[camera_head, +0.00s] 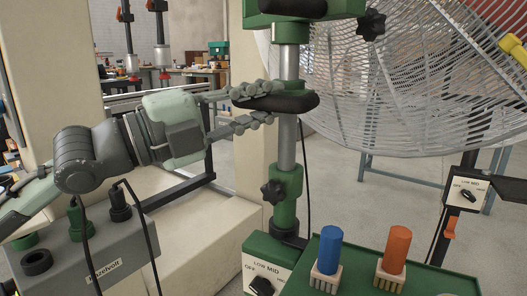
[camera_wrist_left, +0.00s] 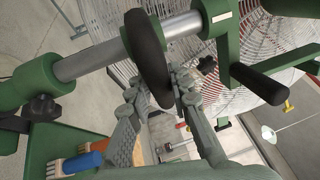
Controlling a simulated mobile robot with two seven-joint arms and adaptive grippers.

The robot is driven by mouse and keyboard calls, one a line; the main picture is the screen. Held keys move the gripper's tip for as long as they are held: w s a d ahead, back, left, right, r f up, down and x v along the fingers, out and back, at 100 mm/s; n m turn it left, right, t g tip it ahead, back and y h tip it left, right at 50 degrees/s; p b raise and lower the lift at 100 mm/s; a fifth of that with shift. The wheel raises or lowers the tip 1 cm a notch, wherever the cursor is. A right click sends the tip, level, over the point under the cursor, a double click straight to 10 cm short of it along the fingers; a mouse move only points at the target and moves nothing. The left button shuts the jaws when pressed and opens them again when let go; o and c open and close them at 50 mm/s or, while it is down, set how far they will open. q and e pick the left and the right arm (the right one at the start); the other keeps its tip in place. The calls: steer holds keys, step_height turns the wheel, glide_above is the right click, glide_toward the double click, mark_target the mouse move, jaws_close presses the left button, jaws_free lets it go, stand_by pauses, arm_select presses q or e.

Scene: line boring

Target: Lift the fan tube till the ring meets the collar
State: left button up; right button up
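The fan tube (camera_head: 287,151) is an upright silver post, also crossing the left wrist view (camera_wrist_left: 88,62). A thick black ring (camera_head: 290,104) is around it; it also shows in the left wrist view (camera_wrist_left: 146,48). A green collar (camera_head: 286,204) with a black knob surrounds the tube low down, apart from the ring. Another green fitting (camera_head: 292,8) is at the top. My left gripper (camera_head: 270,104) has one finger above the ring's near side and one below. The ring lies between its fingertips (camera_wrist_left: 158,92); whether both press on it is unclear. My right gripper is out of view.
A large wire fan cage (camera_head: 420,75) fills the upper right. A green tray (camera_head: 345,249) with a blue-handled brush (camera_head: 329,250) and an orange-handled brush (camera_head: 396,250) stands at the front. A switch box (camera_head: 285,264) is beside it. A grey box with cables (camera_head: 110,252) is lower left.

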arm_select(q)
jaws_close()
steer(key=shift+r+p, duration=1.95)
steer(key=shift+r, duration=0.2)
step_height(320, 180, up, 4)
steer(key=p, duration=0.4)
